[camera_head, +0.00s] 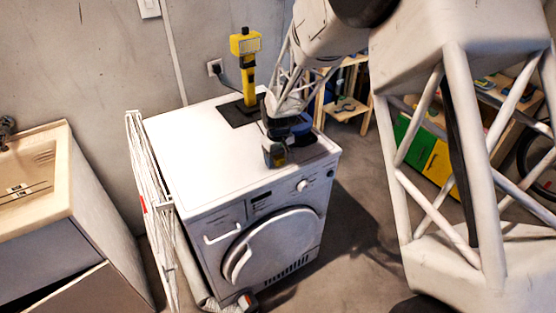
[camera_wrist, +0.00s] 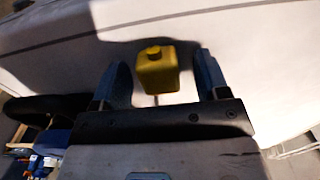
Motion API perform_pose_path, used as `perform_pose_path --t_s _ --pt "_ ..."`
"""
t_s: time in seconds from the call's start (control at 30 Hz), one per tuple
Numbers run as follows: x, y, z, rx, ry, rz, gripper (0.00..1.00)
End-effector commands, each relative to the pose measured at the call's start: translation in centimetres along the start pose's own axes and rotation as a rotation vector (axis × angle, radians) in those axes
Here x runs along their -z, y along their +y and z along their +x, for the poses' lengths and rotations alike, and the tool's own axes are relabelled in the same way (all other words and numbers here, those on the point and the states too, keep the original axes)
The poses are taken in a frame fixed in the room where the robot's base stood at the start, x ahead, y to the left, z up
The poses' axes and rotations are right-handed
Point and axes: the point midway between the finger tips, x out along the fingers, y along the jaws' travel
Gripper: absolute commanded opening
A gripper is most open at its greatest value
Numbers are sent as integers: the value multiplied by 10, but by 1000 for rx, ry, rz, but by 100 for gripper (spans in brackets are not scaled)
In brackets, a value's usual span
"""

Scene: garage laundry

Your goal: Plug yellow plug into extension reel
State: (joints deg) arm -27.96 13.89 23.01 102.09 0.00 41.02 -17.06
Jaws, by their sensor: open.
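The yellow plug (camera_wrist: 156,70) shows in the wrist view as a small yellow block with a round knob, with a thin pale cord or stem running down from it toward my gripper. My gripper (camera_wrist: 168,80) is open, with one bluish finger on each side of the plug and visible gaps to both. In the head view my gripper (camera_head: 275,154) is low over the front right of the white washing machine top, largely hiding the plug.
The washing machine (camera_head: 190,160) has clear top space at left. A folded drying rack (camera_head: 150,190) and a sink (camera_head: 45,180) are at left, shelves (camera_head: 345,108) at right.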

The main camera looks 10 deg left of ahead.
Motion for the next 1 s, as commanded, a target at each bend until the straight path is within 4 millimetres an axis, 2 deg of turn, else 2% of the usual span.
perform_pose_path --t_s 0.47,0.8,1.0 --pt "0 0 0 0 0 0 68" --pt "0 0 -1 0 0 0 17" --pt "0 0 -1 0 0 0 17"
